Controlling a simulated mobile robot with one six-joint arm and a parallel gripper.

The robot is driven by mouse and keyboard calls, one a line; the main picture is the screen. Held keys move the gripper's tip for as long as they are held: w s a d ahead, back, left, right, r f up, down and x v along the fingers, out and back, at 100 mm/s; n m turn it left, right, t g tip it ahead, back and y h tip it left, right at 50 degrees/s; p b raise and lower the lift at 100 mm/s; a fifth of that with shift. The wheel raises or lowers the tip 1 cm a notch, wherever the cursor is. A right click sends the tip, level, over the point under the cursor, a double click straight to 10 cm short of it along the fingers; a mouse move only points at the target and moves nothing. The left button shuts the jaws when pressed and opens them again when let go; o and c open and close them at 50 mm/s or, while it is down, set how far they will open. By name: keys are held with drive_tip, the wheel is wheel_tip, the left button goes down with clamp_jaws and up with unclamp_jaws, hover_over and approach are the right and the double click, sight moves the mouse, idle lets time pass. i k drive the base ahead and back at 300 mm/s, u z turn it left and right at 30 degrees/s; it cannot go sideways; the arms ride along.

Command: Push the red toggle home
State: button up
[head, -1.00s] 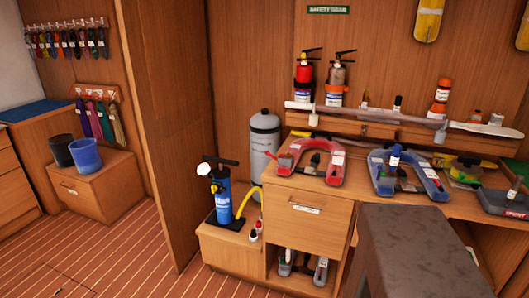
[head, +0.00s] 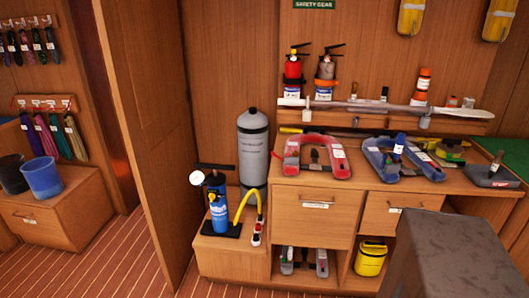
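I cannot make out for sure which part is the red toggle. A red horseshoe-shaped life vest (head: 291,152) lies on the wooden counter, and a small dark red bit (head: 276,154) shows at its left edge. A small red-and-white piece (head: 256,236) also stands at the lower end of the yellow hose (head: 240,204), beside the blue pump (head: 217,200). My gripper is not in view. A dark grey block at the lower right looks like part of my own arm.
A blue vest (head: 376,160) lies right of the red one. A grey cylinder (head: 253,150) stands left of the counter (head: 330,190). A paddle (head: 385,107) rests on the shelf above. The striped floor in front, at lower left, is clear.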

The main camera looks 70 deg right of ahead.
sight(272, 153)
drive_tip(key=z, duration=0.6)
drive_tip(key=i, duration=0.65)
drive_tip(key=z, duration=0.4)
